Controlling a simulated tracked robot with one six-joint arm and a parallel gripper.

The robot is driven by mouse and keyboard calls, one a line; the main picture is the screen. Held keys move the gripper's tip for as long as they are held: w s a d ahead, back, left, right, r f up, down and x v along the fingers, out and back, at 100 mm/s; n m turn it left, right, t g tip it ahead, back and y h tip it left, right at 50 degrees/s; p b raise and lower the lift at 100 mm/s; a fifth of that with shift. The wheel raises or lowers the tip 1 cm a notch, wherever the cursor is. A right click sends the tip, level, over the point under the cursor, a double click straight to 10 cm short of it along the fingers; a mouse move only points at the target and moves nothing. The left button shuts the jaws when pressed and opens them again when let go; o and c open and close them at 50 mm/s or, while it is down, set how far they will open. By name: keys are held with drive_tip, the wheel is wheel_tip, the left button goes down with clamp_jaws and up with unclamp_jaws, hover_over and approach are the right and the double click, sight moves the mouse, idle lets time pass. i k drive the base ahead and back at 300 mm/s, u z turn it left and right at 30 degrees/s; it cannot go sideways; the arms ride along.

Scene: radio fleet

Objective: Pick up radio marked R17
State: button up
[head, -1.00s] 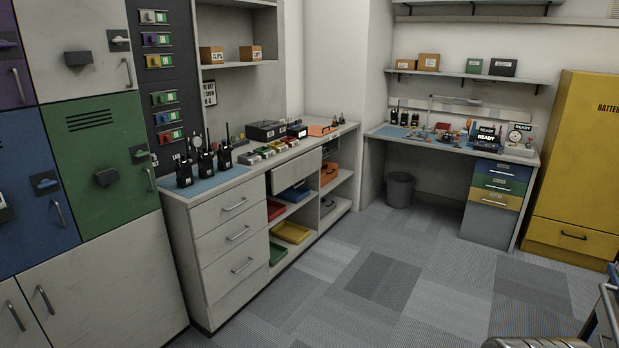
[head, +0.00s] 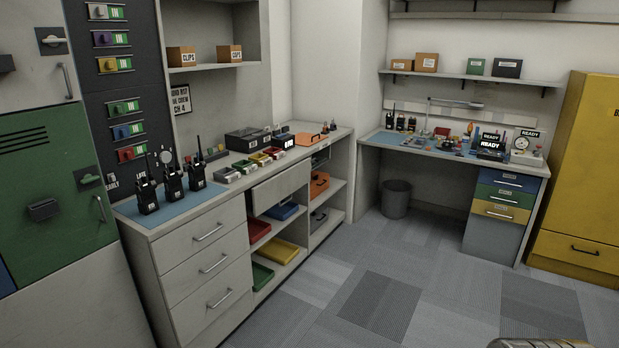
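Several black handheld radios are in the head view. Three radios stand upright on a blue mat (head: 203,201) at the near end of the left counter: a left radio (head: 147,197), a middle radio (head: 173,186) and a right radio (head: 196,175). More radios (head: 401,122) stand at the left end of the far desk. All are too small for me to read any marking, so I cannot tell which is R17. My gripper is not visible in this view.
The counter (head: 190,228) has drawers and open shelves with coloured trays. Green lockers (head: 45,170) stand at the left. A far desk (head: 455,153), a grey bin (head: 396,199) and a yellow cabinet (head: 585,170) are at the back. The carpet between is clear.

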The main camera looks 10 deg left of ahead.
sight(199, 183)
drive_tip(key=u, duration=0.1)
drive_tip(key=i, duration=1.65)
drive_tip(key=u, duration=0.65)
drive_tip(key=i, duration=0.8)
drive_tip(key=u, duration=0.85)
drive_tip(key=i, duration=0.5)
drive_tip(key=u, duration=0.7)
drive_tip(key=i, duration=0.65)
drive_tip(key=u, duration=0.4)
